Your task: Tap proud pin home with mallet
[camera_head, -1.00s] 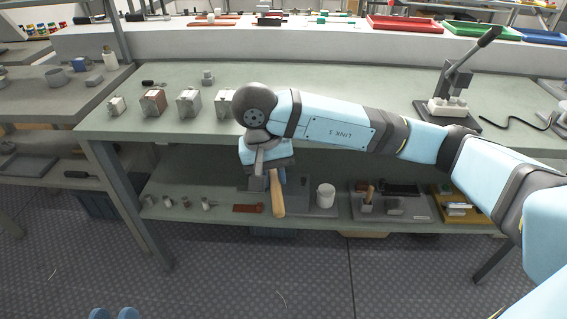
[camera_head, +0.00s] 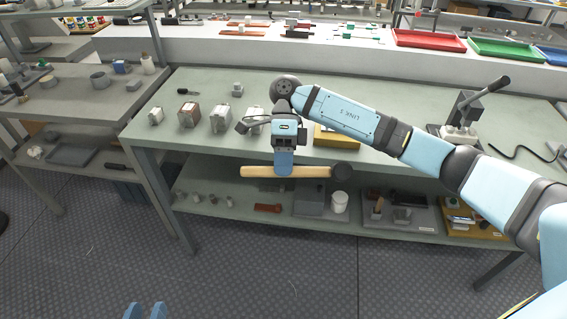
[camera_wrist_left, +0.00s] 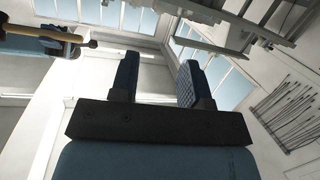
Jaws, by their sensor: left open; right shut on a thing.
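My right gripper (camera_head: 284,170) is shut on the wooden handle of a mallet (camera_head: 255,172). The mallet lies level across the jaws in front of the bench edge, with its dark head (camera_head: 342,171) to the right. My left gripper (camera_head: 146,312) shows only as two blue fingertips at the bottom edge of the head view. The left wrist view shows its jaws (camera_wrist_left: 158,82) apart and empty, with the mallet handle (camera_wrist_left: 75,41) at upper left. Several small metal blocks (camera_head: 220,119) stand on the bench. I cannot make out a proud pin on any of them.
The lower shelf holds a white cup (camera_head: 340,202) and a grey tray (camera_head: 310,203). Floor in front is clear.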

